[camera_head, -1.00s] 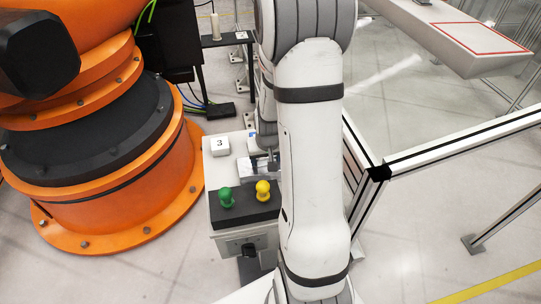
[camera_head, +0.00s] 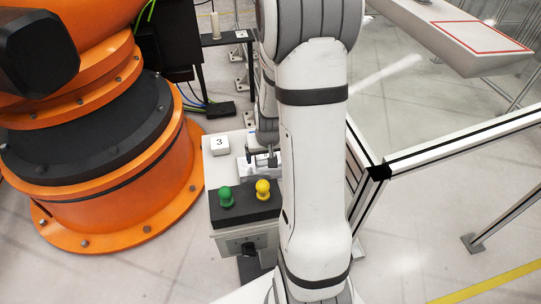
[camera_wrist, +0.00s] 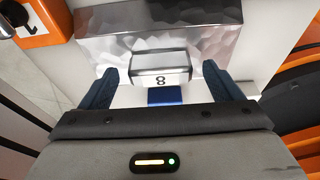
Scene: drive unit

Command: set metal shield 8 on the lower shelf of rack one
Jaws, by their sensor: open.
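Metal shield 8 (camera_wrist: 160,63) is a silvery metal piece with a raised block and a white label reading 8, in the wrist view. It lies on a white surface. My gripper (camera_wrist: 160,72) is open, with one dark blue finger on each side of the raised block and visible gaps between. In the head view my gripper (camera_head: 262,159) is low over the white stand (camera_head: 218,172), and the shield shows only as a small pale patch under it. I cannot make out a rack shelf in either view.
A green knob (camera_head: 226,197) and a yellow knob (camera_head: 263,190) stand at the stand's front, with a block marked 3 (camera_head: 220,145) behind. A big orange robot base (camera_head: 110,205) is close on the left. A framed fence (camera_head: 455,145) is on the right.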

